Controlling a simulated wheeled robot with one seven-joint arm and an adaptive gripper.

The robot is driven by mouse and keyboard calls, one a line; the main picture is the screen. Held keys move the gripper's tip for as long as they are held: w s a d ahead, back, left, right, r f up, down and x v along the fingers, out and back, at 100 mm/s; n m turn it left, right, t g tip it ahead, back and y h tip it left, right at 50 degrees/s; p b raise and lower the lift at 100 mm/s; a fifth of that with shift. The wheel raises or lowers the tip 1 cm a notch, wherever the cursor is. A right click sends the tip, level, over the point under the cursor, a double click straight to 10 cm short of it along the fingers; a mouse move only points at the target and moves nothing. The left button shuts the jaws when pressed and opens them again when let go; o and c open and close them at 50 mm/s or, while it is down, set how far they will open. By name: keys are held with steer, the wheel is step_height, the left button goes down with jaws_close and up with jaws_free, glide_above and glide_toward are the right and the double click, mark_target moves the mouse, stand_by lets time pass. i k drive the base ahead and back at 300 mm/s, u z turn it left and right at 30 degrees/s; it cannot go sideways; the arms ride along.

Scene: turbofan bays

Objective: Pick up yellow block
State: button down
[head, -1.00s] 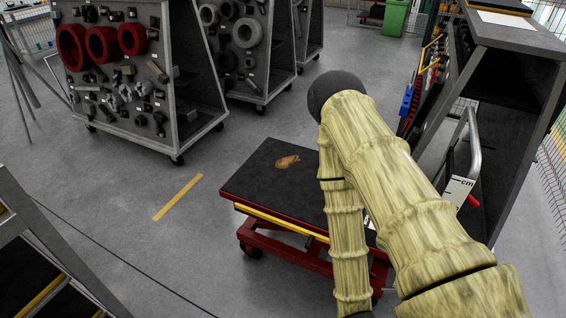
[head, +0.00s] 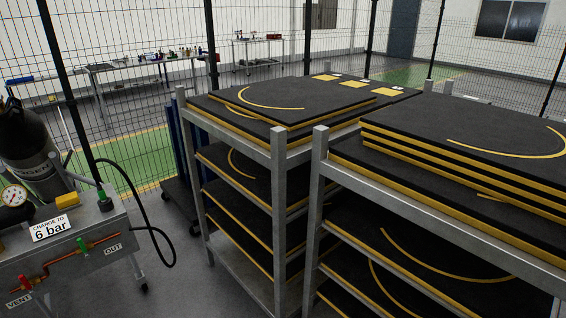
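A small yellow block (head: 67,200) lies on the grey top of a gas cart (head: 85,215) at the left of the head view. It sits just behind a white sign (head: 51,228) reading "CHANGE TO 6 bar". My gripper and arm are not in this view.
A gas cylinder (head: 28,150) and gauge (head: 13,195) stand at the cart's left. A black hose (head: 158,222) loops off its right side. Metal racks (head: 279,200) with black, yellow-edged foam sheets fill the middle and right. A mesh fence (head: 140,130) runs behind.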

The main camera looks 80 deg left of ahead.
mark_target(68, 202)
steer(key=u, duration=4.15)
steer(key=k, duration=0.35)
steer(key=z, duration=0.15)
steer(key=i, duration=1.3)
steer(key=u, duration=0.6)
steer(key=i, duration=0.65)
steer(key=u, duration=0.55)
